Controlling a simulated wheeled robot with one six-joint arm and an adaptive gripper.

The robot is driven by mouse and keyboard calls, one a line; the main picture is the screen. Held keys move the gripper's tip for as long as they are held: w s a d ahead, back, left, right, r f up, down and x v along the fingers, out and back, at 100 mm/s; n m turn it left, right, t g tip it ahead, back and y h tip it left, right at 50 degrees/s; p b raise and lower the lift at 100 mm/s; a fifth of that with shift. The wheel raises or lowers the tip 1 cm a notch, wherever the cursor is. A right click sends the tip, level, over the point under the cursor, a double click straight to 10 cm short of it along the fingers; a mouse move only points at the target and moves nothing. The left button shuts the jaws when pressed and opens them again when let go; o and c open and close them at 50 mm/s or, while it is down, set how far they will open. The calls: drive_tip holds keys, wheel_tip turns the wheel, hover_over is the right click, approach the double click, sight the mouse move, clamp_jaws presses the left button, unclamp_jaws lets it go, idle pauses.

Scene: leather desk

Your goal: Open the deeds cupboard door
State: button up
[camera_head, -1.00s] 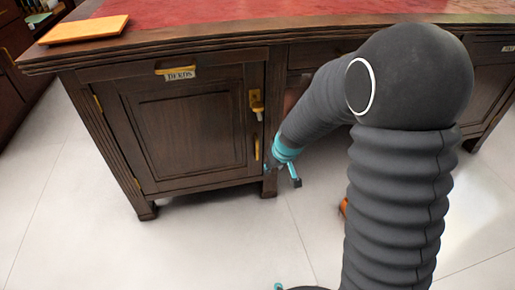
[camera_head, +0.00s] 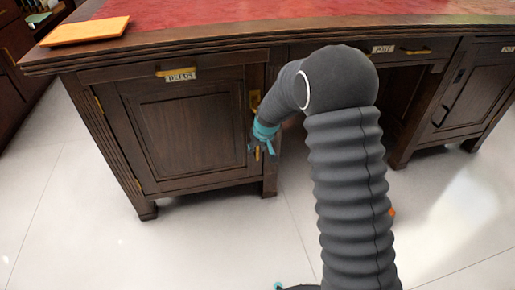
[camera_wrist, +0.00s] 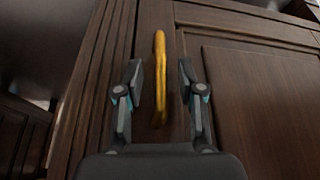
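The deeds cupboard door (camera_head: 190,135) is a dark panelled wooden door on the left of the desk, and it looks shut. A label reading DEEDS (camera_head: 181,76) is above it. Its upright brass handle (camera_head: 257,154) is at the door's right edge, partly hidden by my gripper (camera_head: 261,144). In the wrist view the handle (camera_wrist: 159,75) stands between the two fingers of my gripper (camera_wrist: 160,88). The fingers are apart, one on each side, with a gap to the handle. Whether the handle is within fingertip depth is unclear.
Brass hinges (camera_head: 98,104) are on the door's left edge. The tiled floor (camera_head: 80,225) before the door is clear.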

drive_tip(key=shift+f, duration=0.1)
clamp_jaws()
